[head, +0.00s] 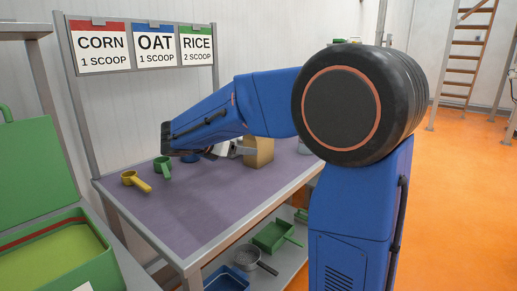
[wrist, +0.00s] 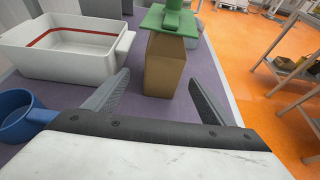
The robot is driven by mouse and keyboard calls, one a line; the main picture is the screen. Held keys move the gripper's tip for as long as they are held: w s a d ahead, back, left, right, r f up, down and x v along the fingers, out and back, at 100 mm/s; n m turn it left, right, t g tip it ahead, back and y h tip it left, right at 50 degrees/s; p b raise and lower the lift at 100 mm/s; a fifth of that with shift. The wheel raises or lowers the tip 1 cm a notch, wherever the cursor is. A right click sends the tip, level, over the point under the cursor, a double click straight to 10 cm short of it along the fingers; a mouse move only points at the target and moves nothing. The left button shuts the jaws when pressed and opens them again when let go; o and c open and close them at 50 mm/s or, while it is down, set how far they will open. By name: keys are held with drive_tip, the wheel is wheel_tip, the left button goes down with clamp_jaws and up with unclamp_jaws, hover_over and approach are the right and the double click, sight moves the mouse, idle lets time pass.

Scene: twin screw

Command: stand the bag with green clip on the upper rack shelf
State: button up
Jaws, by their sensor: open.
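A brown paper bag (wrist: 165,68) with a green clip (wrist: 168,20) on its top stands upright on the purple table top (head: 190,205). The bag also shows in the head view (head: 262,150), partly behind my arm. My gripper (wrist: 159,78) is open. In the wrist view its two grey fingers are on either side of the bag's lower front, with gaps on both sides, so it does not grip the bag. In the head view my gripper (head: 237,149) is mostly hidden by my blue arm. I cannot tell which shelf in view is the upper rack shelf.
A white tub (wrist: 55,45) with a red line inside and a blue scoop (wrist: 22,118) are left of the bag. Green (head: 162,167) and yellow (head: 133,180) scoops lie on the table. A green bin (head: 60,255) stands at left. A lower shelf (head: 290,262) holds trays.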

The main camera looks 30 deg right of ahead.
hover_over(250, 165)
drive_tip(key=shift+w+d+f, duration=0.1)
drive_tip(key=shift+w+f, duration=0.15)
drive_tip(key=shift+f, duration=0.4)
drive_tip(key=shift+w+d+f, duration=0.1)
drive_tip(key=shift+w+f, duration=0.1)
drive_tip(key=shift+f, duration=0.4)
drive_tip(key=shift+s+x, duration=0.1)
drive_tip(key=shift+x, duration=1.25)
drive_tip(key=shift+s+x, duration=0.15)
drive_tip(key=shift+x, duration=1.15)
drive_tip(key=c, duration=1.3)
wheel_tip(250, 165, up, 10)
